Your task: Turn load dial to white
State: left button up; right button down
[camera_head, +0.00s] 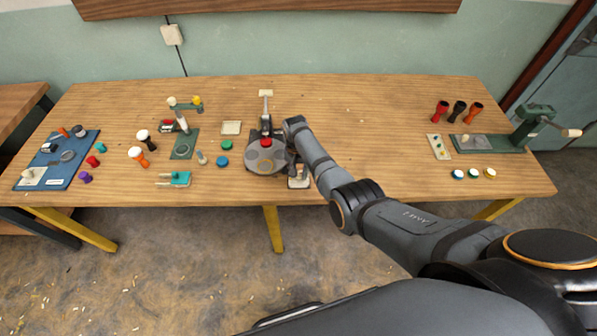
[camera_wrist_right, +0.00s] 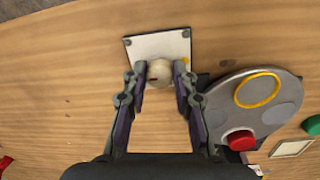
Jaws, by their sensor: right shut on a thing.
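The load dial (camera_wrist_right: 160,73) is a round cream knob with a small dark red mark, on a pale square plate (camera_wrist_right: 150,47). A yellow spot shows at the plate's right edge, and a small pale mark near its upper right corner. My right gripper (camera_wrist_right: 163,84) has a finger on each side of the knob and is shut on it. In the head view the plate (camera_head: 298,183) shows at the table's front edge, and my right gripper and wrist hide the knob. The direction the dial points is unclear. My left gripper is not in view.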

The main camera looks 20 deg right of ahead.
dwell(0.3)
jog(key=c, duration=1)
grip_release()
jog(key=shift+c, duration=0.2)
jog(key=shift+r, duration=0.15)
notch_tip(320, 180, up, 12)
jog(key=shift+w+a, duration=0.15)
jog(key=shift+a, duration=0.05)
